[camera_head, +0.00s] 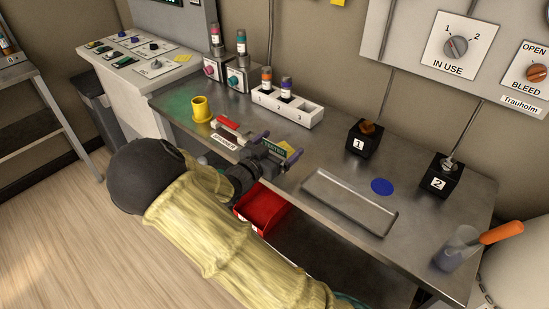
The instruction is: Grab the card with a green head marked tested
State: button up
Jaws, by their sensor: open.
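The card with a green head marked TESTED (273,146) lies on the metal bench, partly hidden by my gripper. My gripper (276,149) is open, with its two purple-tipped fingers on either side of the green head. I cannot tell whether the fingers touch the card or how far above the bench they are. A card with a red head (228,123) lies to the left, with a white label (224,142) near it whose print is too small to read surely.
A yellow cup (201,109) stands left of the cards. A white numbered rack (287,107) with bottles stands behind. A red bin (263,208) is below the bench's front edge. A shallow metal tray (319,181), a blue disc (382,187) and black blocks (361,139) are to the right.

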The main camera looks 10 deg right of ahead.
jog(key=shift+c, duration=0.2)
jog(key=c, duration=1)
jog(key=shift+o, duration=0.2)
notch_tip(320, 180, up, 10)
jog(key=p, duration=0.1)
jog(key=shift+a+f, duration=0.1)
